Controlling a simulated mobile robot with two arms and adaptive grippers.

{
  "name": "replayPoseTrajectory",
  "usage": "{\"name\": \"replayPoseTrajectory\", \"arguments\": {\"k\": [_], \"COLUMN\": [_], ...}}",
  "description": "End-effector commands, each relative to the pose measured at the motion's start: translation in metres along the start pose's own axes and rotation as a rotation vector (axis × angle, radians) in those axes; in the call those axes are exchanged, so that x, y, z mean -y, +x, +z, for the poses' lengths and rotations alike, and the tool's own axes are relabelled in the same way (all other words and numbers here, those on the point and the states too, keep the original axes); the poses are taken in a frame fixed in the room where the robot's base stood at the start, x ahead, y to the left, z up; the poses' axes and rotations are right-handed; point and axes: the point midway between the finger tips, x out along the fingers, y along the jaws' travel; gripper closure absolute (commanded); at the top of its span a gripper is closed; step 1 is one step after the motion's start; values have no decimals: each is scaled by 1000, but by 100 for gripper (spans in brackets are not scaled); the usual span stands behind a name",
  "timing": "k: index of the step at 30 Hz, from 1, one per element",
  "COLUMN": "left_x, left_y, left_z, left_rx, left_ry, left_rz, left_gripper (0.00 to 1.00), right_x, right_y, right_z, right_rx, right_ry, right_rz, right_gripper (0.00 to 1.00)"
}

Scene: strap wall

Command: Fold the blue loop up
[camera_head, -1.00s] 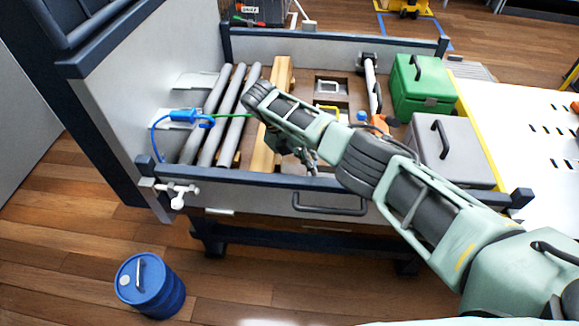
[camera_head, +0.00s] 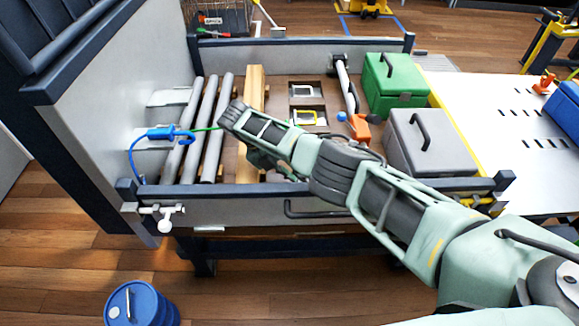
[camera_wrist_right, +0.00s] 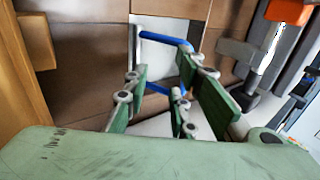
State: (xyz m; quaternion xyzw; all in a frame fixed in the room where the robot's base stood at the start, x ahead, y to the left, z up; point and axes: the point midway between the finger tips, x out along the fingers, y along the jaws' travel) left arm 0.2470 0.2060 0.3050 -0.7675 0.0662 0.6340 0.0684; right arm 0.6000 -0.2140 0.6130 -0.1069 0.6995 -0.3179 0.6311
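A blue loop (camera_wrist_right: 163,37) shows in the right wrist view, over a light plate (camera_wrist_right: 160,122) framed by brown boards. My right gripper (camera_wrist_right: 164,68) is open, with its green fingers apart to the left and right of the loop. Part of the loop is hidden by the right finger, and I cannot tell whether they touch. In the head view my right arm (camera_head: 340,172) reaches over the front rail of the bench and hides this loop. A yellow loop (camera_head: 294,116) and a white loop (camera_head: 301,91) lie in recesses just beyond the arm. My left gripper is not in view.
Grey rollers (camera_head: 207,130) and a wooden beam (camera_head: 250,100) lie left of the recesses. A blue clip with a cord (camera_head: 165,133) is near the left wall. Green (camera_head: 395,85) and grey (camera_head: 430,140) boxes stand on the right. A blue drum (camera_head: 135,305) is on the floor.

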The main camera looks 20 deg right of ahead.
Motion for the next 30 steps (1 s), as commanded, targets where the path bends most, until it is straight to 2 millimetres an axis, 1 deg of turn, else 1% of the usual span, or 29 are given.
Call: {"name": "replayPoseTrajectory", "arguments": {"k": [5,13,21,30], "left_x": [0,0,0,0], "left_y": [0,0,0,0], "left_z": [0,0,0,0], "left_rx": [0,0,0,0], "left_ry": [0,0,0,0], "left_rz": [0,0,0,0], "left_gripper": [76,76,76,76], "right_x": [-1,-2,-2,-1], "right_y": [-26,-92,-112,-118], "right_z": [1,0,1,0], "right_rx": [4,4,1,1], "right_ry": [-1,-1,0,-2], "right_rz": [3,2,2,0], "right_gripper": [76,76,76,76]}}
